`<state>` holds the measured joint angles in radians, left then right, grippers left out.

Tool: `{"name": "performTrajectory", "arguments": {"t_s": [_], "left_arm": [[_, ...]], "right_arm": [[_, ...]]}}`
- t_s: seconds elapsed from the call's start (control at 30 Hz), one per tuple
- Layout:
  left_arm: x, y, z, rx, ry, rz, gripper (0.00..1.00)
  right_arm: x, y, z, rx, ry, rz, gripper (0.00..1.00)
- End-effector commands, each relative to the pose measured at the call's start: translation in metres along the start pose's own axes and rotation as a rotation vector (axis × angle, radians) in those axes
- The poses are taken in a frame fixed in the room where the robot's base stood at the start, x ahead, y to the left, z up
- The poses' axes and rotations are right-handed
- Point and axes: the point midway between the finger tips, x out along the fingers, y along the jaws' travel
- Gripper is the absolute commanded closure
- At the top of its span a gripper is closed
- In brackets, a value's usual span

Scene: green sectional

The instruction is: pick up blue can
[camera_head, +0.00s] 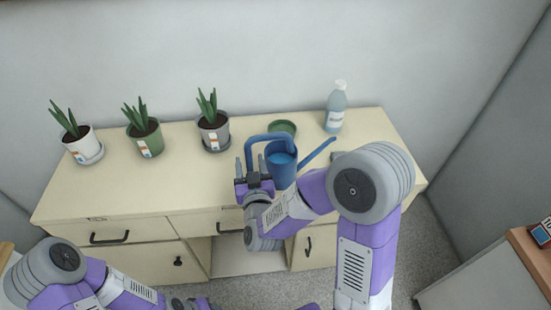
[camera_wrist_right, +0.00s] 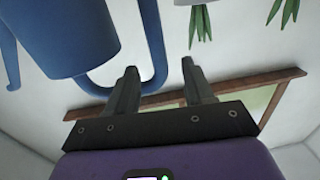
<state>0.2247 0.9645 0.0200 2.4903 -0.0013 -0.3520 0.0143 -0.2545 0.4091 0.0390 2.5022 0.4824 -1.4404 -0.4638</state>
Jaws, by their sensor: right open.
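The blue watering can (camera_head: 281,166) stands upright on the cream cabinet, its spout to the right and its handle to the left. In the right wrist view the can (camera_wrist_right: 65,35) hangs in from the top left, with its handle loop near the fingers. My right gripper (camera_head: 249,166) is at the handle side of the can. In the wrist view the right gripper (camera_wrist_right: 159,68) is open, and the upright part of the handle shows between its fingertips. I cannot tell if they touch.
The cabinet top (camera_head: 185,185) also bears a white potted plant (camera_head: 80,142), a green one (camera_head: 145,140) and a grey one (camera_head: 213,133). A green dish (camera_head: 283,127) lies behind the can, and a clear bottle (camera_head: 336,110) stands at the back right. The front left top is clear.

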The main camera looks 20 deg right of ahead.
Motion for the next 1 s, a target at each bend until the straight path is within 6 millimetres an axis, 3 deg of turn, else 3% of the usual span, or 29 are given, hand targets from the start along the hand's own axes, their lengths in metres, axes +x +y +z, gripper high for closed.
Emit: {"name": "performTrajectory", "arguments": {"t_s": [0.5, 0.8, 1.0], "left_arm": [[0.008, -0.003, 0.0, 0.0, 0.0, 0.0, 0.57], [0.008, -0.003, 0.0, 0.0, 0.0, 0.0, 0.57], [0.008, -0.003, 0.0, 0.0, 0.0, 0.0, 0.57]], "right_arm": [[0.066, 0.001, 0.002, 0.0, 0.004, 0.002, 0.48], [0.07, 0.001, 0.002, -0.001, 0.003, 0.0, 0.48], [0.07, 0.001, 0.002, -0.001, 0.003, 0.0, 0.79]]}}
